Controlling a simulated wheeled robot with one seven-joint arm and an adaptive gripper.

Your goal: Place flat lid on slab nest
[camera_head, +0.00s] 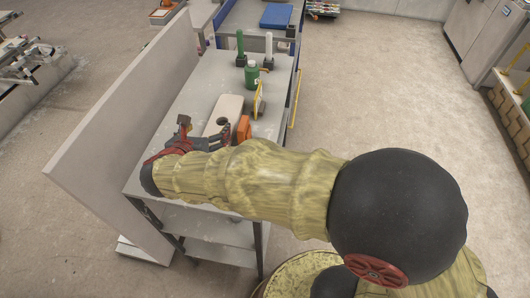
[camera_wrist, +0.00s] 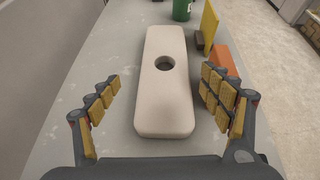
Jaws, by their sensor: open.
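A long off-white slab with rounded corners and one round hole (camera_wrist: 163,104) lies flat on the grey table; it also shows in the head view (camera_head: 226,106). The hole looks dark and empty. I cannot tell whether this slab is the nest or the lid. No separate flat lid is clearly recognisable. My gripper (camera_wrist: 158,82) is open and empty, with its padded fingers spread on either side of the slab's near half in the wrist view. In the head view my gripper (camera_head: 205,132) is at the slab's near end. The fingers do not appear to touch the slab.
An orange block (camera_head: 244,129) and an upright yellow panel (camera_head: 258,103) stand close to the slab's right. A green bottle (camera_head: 252,76), a green post (camera_head: 240,45) and a white post (camera_head: 268,47) stand farther back. A tall pale panel (camera_head: 125,105) borders the table's left.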

